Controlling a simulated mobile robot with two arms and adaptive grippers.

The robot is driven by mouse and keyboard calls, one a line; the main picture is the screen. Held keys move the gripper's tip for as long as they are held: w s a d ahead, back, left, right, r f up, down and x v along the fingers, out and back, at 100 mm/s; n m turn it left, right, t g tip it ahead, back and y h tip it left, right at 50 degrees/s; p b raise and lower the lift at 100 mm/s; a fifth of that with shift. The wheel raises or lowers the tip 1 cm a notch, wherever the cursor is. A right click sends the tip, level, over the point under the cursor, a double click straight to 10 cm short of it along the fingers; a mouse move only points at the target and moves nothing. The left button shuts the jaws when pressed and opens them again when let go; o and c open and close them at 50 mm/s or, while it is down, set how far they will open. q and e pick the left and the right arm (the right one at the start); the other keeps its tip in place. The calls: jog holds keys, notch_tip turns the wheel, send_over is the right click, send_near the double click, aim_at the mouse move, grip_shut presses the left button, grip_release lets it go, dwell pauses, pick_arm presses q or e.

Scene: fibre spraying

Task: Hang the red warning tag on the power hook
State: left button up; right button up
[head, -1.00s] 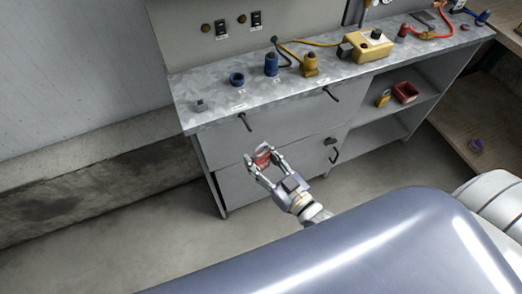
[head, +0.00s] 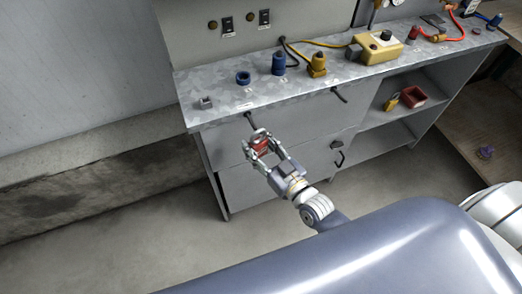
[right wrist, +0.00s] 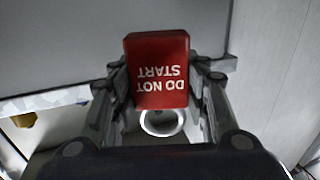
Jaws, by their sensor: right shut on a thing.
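My right gripper (head: 261,147) is shut on the red warning tag (head: 260,145), in front of the grey cabinet. In the right wrist view the tag (right wrist: 158,70) sits between the two fingers, with "DO NOT START" upside down in white letters. A pale ring (right wrist: 162,122) shows at its lower edge. A dark hook-like piece (head: 251,121) sticks out of the cabinet front just above and left of the gripper. Another (head: 339,95) is farther right, and one (head: 338,158) is lower. I cannot tell which is the power hook. My left gripper is out of view.
Open shelves at right hold a red bin (head: 411,97) and a padlock (head: 392,102).

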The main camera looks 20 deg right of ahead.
jog(key=shift+w+a+f+b, duration=0.15)
jog(key=shift+w+b, duration=0.25)
jog(key=shift+w, duration=0.45)
jog(key=shift+w+d+f+b, duration=0.1)
jog(key=shift+w+f+b, duration=0.25)
jog(key=shift+w, duration=0.55)
jog(key=shift+w+a+f+b, duration=0.15)
jog(key=shift+w+b, duration=0.25)
jog(key=shift+w, duration=0.45)
jog(key=shift+d, duration=0.1)
jog(key=o, duration=1.2)
jog(key=shift+c, duration=0.2)
